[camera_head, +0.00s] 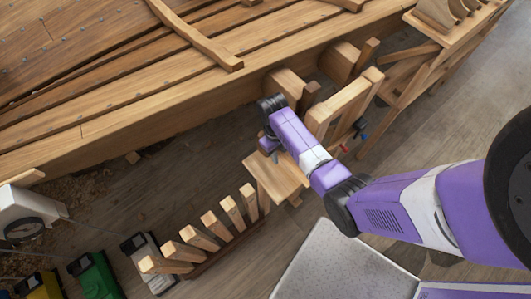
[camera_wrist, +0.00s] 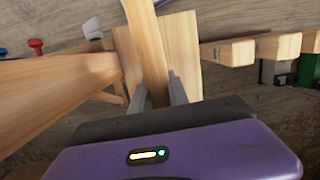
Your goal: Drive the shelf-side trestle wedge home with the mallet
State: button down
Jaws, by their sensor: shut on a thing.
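My gripper (camera_wrist: 158,92) is shut on a pale wooden bar (camera_wrist: 147,45), which looks like the mallet's handle. The bar runs off the top of the wrist view, and no mallet head shows there. In the head view my gripper is over a small wooden board (camera_head: 262,174); the arm hides most of what it holds. Pale trestle blocks stand against the hull's lower edge, one on the left (camera_head: 284,80) and one on the right (camera_head: 341,60). A dark brown piece (camera_head: 309,95) and a browner piece (camera_head: 368,50) beside them may be wedges; their seating cannot be told.
The planked hull (camera_head: 120,80) fills the upper left. A wooden frame (camera_head: 345,102) stands close right of my gripper. A rack of upright wooden pieces (camera_head: 200,238) is below left. A shelf (camera_head: 450,40) with curved wooden shapes is upper right. Floor (camera_head: 440,110) is clear at right.

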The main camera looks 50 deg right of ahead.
aim_at(279, 168)
jog(key=shift+n, duration=0.6)
jog(key=f+b, duration=0.5)
jog(key=d+f+b, duration=0.1)
jog(key=f+b, duration=0.2)
jog(key=shift+w+d+f, duration=0.1)
jog(key=shift+w+f, duration=0.05)
jog(key=shift+f+b, duration=0.4)
jog(key=shift+f, duration=0.05)
jog(key=c, duration=1.2)
grip_release()
notch_tip(279, 168, up, 8)
jog(key=p, duration=0.8)
